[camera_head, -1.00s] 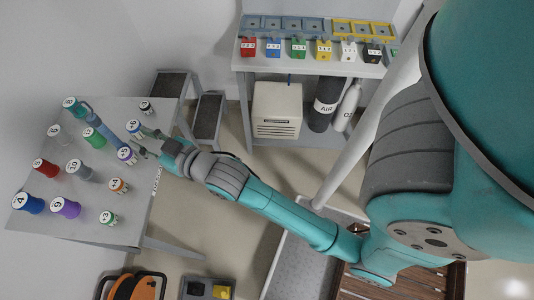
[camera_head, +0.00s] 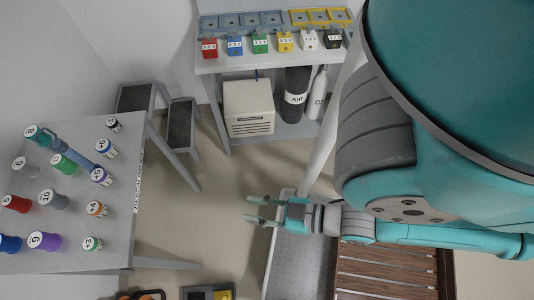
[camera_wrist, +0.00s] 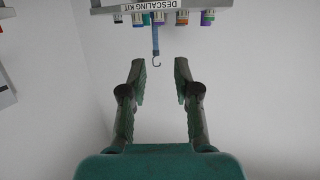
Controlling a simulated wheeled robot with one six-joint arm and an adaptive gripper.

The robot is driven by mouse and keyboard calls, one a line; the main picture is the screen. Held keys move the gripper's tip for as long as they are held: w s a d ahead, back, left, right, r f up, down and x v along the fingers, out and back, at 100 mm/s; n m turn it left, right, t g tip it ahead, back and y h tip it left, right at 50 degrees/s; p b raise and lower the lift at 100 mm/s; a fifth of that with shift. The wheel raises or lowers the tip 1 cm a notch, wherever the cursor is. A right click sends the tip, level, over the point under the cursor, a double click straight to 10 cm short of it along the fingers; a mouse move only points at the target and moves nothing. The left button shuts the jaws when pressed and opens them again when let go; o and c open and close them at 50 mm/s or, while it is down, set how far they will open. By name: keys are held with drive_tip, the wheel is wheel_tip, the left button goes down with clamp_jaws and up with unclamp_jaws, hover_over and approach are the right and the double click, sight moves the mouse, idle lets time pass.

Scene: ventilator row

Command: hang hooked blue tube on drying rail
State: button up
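The blue tube (camera_head: 78,143) lies among numbered cylinders on the grey table at the left of the head view. I cannot make out a drying rail.
The grey table (camera_head: 122,220) holds several numbered cylinders. A step stool (camera_head: 180,125) stands beyond it. A bench (camera_head: 220,65) at the back bears coloured blocks, with a cream box (camera_head: 249,105) and an AIR cylinder (camera_head: 296,95) below. Open floor lies between table and gripper.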

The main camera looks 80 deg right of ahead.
drive_tip(key=shift+v, duration=0.85)
drive_tip(key=shift+s+r, duration=0.15)
drive_tip(key=shift+s, duration=0.35)
drive_tip(key=shift+c, duration=1.2)
drive_tip(key=t+h, duration=0.1)
drive_tip(key=t, duration=0.2)
approach(53, 133)
drive_tip(key=shift+m, duration=0.4)
drive_tip(key=shift+w+d+r, duration=0.1)
drive_tip(key=shift+w+d, duration=0.05)
drive_tip(key=shift+w, duration=2.45)
drive_tip(key=shift+w+d, duration=0.1)
drive_tip(key=shift+w, duration=2.55)
